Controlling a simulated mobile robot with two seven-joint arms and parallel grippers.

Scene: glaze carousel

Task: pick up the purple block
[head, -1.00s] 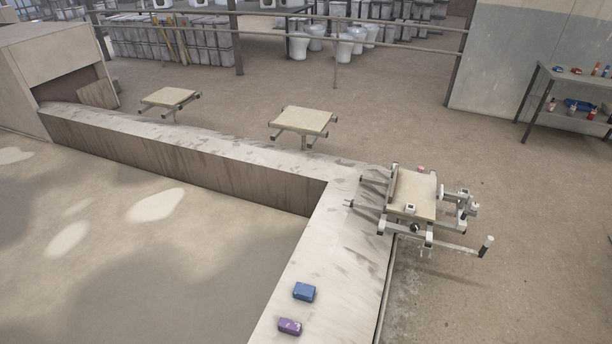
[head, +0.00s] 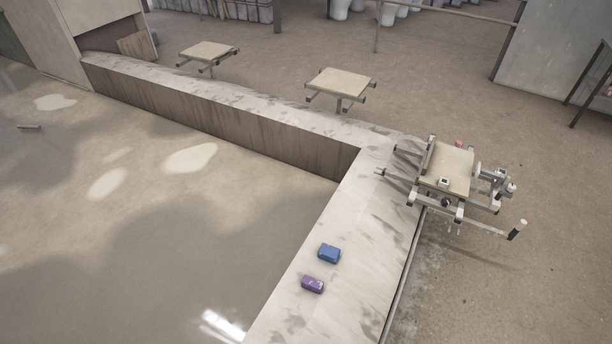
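The purple block (head: 312,285) lies on top of the pale, stained ledge (head: 345,305) in the lower middle of the head view. A blue block (head: 329,253) lies just beyond it, slightly to the right, with a small gap between them. Nothing covers either block. Neither of my grippers shows in the head view.
A wheeled metal frame with a beige board (head: 447,168) stands against the ledge's far right corner, its handle sticking out right. Two board-topped stands (head: 340,84) (head: 207,54) are behind the ledge. The ledge around the blocks is clear.

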